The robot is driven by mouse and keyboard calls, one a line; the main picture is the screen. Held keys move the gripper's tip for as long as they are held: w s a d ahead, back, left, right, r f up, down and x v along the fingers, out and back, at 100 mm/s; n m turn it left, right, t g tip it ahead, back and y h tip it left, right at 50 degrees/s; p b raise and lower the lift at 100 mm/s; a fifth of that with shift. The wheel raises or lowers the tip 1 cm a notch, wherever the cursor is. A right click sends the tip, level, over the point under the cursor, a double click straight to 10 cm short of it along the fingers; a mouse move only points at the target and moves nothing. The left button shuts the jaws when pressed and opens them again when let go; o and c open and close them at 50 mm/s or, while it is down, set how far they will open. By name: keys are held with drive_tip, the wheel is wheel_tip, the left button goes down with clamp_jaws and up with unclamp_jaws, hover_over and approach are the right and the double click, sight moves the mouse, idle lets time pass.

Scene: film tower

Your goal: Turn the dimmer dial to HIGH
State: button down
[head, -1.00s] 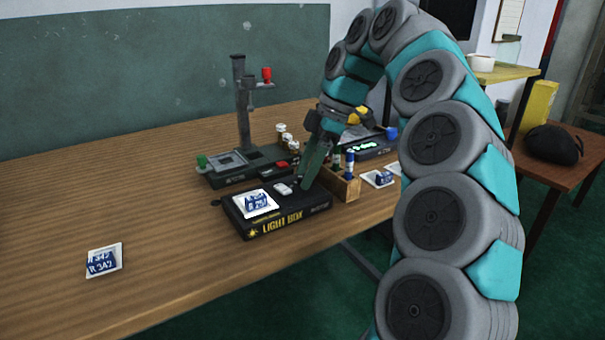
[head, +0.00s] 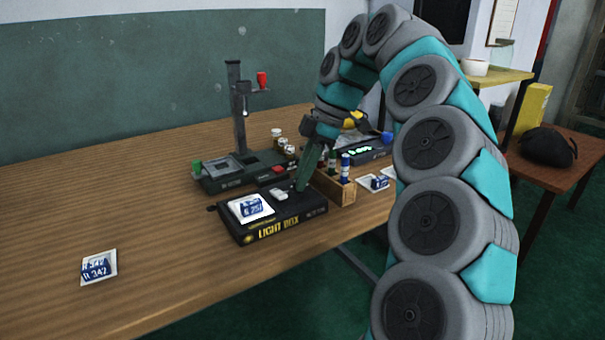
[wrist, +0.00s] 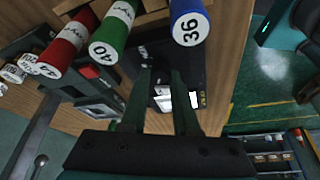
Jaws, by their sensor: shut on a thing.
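The black light box (head: 285,222) sits on the wooden bench, with a white panel and a blue-and-white label on its left part. My gripper (head: 299,186) points down onto the right part of the top, right of the switch. The dimmer dial is hidden behind the fingertips, and I cannot read its marking. In the wrist view, the gripper's two dark green fingers (wrist: 160,75) reach down to the black box (wrist: 190,72), a narrow gap showing between them.
A wooden rack (head: 337,187) with several coloured tubes stands close to the right of my gripper. Behind are a dark stand with a column (head: 238,110) and several small jars (head: 284,145). A blue-and-white card (head: 98,267) lies at the front left, where the bench is mostly clear.

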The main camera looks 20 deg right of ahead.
drive_tip(key=shift+m+b, duration=0.3)
drive_tip(key=shift+s+f+m+t+b, duration=0.15)
drive_tip(key=shift+m+t+b, duration=0.2)
drive_tip(key=shift+m, duration=0.25)
drive_tip(key=shift+s+m+t+h+b, duration=0.1)
drive_tip(key=shift+m+t+h+b, duration=0.3)
drive_tip(key=shift+m+b, duration=0.6)
drive_tip(key=m, duration=0.2)
drive_tip(key=m+t+h+b, duration=0.1)
drive_tip(key=m, duration=0.2)
drive_tip(key=shift+s+a+t, duration=0.1)
drive_tip(key=shift+t, duration=0.15)
drive_tip(key=m, duration=0.2)
drive_tip(key=shift+m+t+h+b, duration=0.3)
drive_tip(key=shift+h+b, duration=0.1)
drive_tip(key=m, duration=0.2)
drive_tip(key=m+h, duration=0.1)
drive_tip(key=m, duration=0.1)
drive_tip(key=m+h, duration=0.1)
drive_tip(key=m, duration=0.1)
drive_tip(key=shift+a+m+t, duration=0.25)
drive_tip(key=shift+m+t, duration=0.05)
drive_tip(key=m+h, duration=0.1)
drive_tip(key=m, duration=0.2)
drive_tip(key=m+h, duration=0.1)
drive_tip(key=m, duration=0.1)
drive_tip(key=shift+a+r+m+g+h, duration=0.2)
drive_tip(key=shift+a+m+g+h, duration=0.1)
drive_tip(key=shift+g, duration=0.1)
